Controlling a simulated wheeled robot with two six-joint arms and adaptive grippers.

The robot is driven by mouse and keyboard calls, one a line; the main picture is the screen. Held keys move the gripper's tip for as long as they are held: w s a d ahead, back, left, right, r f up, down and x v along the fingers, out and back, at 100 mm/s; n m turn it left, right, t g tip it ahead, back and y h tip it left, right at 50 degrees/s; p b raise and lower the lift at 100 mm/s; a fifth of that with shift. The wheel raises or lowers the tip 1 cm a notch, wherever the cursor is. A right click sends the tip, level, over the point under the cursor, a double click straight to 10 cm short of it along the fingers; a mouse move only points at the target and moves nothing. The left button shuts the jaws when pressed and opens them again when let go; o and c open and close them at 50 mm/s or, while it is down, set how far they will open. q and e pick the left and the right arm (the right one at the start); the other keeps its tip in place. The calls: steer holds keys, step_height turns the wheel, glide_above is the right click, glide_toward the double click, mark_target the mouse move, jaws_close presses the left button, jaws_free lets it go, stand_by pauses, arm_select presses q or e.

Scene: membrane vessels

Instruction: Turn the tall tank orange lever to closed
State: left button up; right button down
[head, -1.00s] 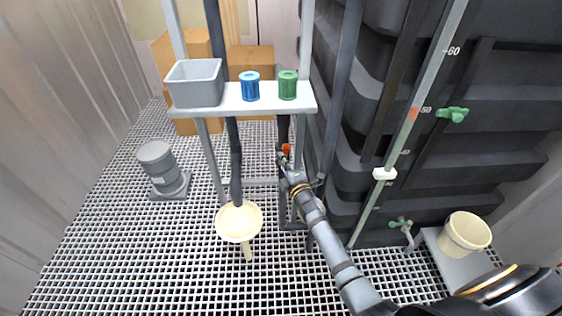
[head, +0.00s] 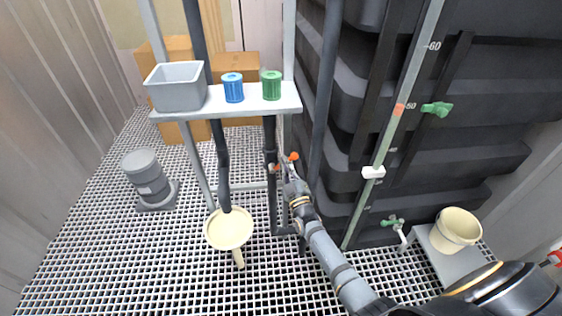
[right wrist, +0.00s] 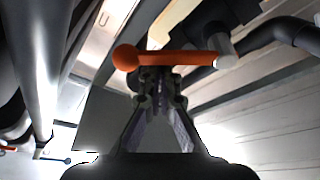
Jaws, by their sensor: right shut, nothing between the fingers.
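The orange lever (head: 293,156) shows small in the head view, beside a dark vertical pipe (head: 269,140) below the shelf. In the right wrist view the lever (right wrist: 180,59) lies nearly level across the picture, its ball end at the left and a grey metal fitting (right wrist: 224,48) at its right end. My right gripper (head: 286,164) is at the lever; in the wrist view its fingertips (right wrist: 158,82) are shut and empty, just below the bar. I cannot tell whether they touch it. My left gripper is out of view.
A shelf (head: 225,103) with a grey bin (head: 178,88), a blue can (head: 233,88) and a green can (head: 271,85) stands above the lever. A large dark ribbed tank (head: 480,90) fills the right. A cream funnel (head: 229,229) is left of my arm. Open grating lies at left.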

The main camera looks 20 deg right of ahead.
arm_select(q)
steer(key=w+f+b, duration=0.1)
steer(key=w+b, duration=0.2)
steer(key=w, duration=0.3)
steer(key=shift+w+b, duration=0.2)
steer(key=shift+b, duration=0.2)
arm_select(e)
steer(key=shift+s+d+f+m+h, duration=0.1)
steer(key=shift+d+f+m+h, duration=0.45)
steer(key=shift+m, duration=1.2)
steer(key=shift+s+d+f+m+h, duration=0.15)
steer(key=shift+f+m+h, duration=0.7)
steer(key=shift+m, duration=0.85)
steer(key=shift+s+d+f+m+h, duration=0.1)
steer(key=shift+d+f+m+h, duration=0.35)
steer(key=shift+m+h, duration=0.9)
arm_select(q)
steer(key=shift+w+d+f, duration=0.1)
arm_select(e)
steer(key=shift+a+f+m+y, duration=0.1)
steer(key=shift+m+y, duration=0.15)
steer(key=shift+m, duration=0.35)
